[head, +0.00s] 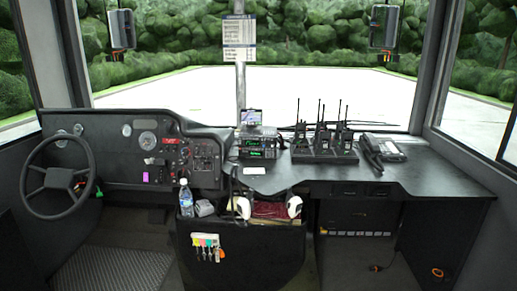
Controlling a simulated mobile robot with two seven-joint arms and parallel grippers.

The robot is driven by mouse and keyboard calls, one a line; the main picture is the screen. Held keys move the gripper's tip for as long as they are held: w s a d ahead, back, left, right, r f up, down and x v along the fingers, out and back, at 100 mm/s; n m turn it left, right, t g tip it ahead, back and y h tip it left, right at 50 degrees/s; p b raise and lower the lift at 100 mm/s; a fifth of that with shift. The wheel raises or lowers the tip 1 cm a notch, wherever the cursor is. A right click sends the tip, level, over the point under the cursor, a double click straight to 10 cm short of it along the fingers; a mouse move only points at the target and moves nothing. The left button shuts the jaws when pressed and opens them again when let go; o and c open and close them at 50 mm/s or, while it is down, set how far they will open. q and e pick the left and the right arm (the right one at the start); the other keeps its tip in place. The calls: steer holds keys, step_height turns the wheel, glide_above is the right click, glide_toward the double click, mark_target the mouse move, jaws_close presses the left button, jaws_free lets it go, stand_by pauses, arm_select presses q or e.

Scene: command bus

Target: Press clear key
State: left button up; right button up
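No key marked clear can be read at this size. Candidate devices with small keys are the stacked radio units (258,152) with green displays at the dash centre and the black desk phone (389,148) on the right of the counter. Two white parts at the lower middle look like the ends of my arms: left gripper (243,208) and right gripper (294,207). Both are low, in front of the counter edge, below the radio units and apart from them. Their fingers are too small to tell open from shut.
Several handheld radios stand in a black charger (324,153) between the radio units and phone. A small white item (254,170) lies on the counter (440,180). A water bottle (185,198) stands left of my grippers. The steering wheel (58,180) is far left.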

arm_select(q)
jaws_close()
stand_by(1.4)
